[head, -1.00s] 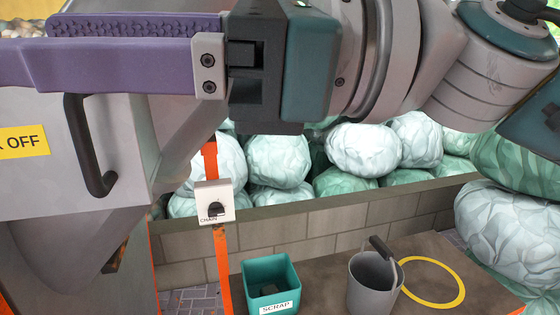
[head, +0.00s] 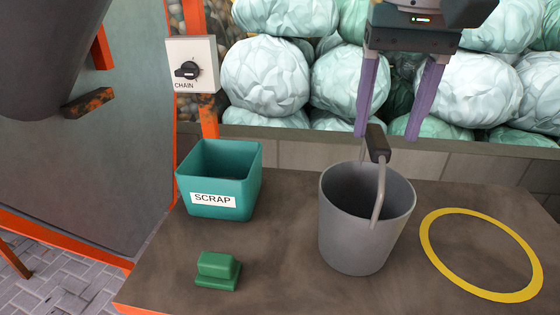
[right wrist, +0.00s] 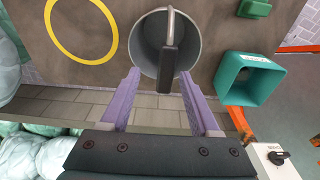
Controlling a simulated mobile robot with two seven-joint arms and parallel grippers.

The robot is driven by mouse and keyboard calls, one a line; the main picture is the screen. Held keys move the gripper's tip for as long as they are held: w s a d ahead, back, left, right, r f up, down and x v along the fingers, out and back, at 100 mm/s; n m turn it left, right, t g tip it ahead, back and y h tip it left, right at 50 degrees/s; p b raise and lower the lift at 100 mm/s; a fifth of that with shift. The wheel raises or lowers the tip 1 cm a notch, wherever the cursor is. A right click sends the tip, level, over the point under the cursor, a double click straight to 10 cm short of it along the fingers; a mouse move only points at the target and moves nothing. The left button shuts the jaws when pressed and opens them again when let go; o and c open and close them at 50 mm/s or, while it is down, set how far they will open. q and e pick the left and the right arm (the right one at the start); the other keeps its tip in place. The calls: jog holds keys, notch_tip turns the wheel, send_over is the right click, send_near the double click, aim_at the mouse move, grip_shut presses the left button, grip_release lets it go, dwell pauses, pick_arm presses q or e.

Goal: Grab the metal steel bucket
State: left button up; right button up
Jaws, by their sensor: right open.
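The grey metal bucket (head: 350,238) stands upright on the brown bench top, with its handle raised and a dark grip (head: 378,144) at the top. My right gripper (head: 387,136) is open with purple fingers pointing down. In the head view, its fingertips appear on either side of the dark handle grip. In the right wrist view, the bucket (right wrist: 190,58) is beyond the fingertips (right wrist: 160,76), with the handle grip (right wrist: 168,68) between them in the picture. I cannot tell whether the fingers touch it. My left gripper is not in view.
A teal SCRAP bin (head: 215,165) and a green block (head: 217,270) are left of the bucket. A yellow ring (head: 448,272) lies flat to its right. A CHAIN switch box (head: 190,65) is at upper left. Wrapped bales (head: 265,78) sit behind a low wall.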

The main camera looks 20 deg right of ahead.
jog(key=f, duration=0.5)
jog(key=shift+w+a+f, duration=0.3)
jog(key=shift+w, duration=0.05)
jog(key=shift+w+d+f+b, duration=0.1)
jog(key=shift+f+b, duration=0.2)
jog(key=shift+f, duration=0.2)
grip_shut()
jog(key=shift+r, duration=0.1)
dwell(0.6)
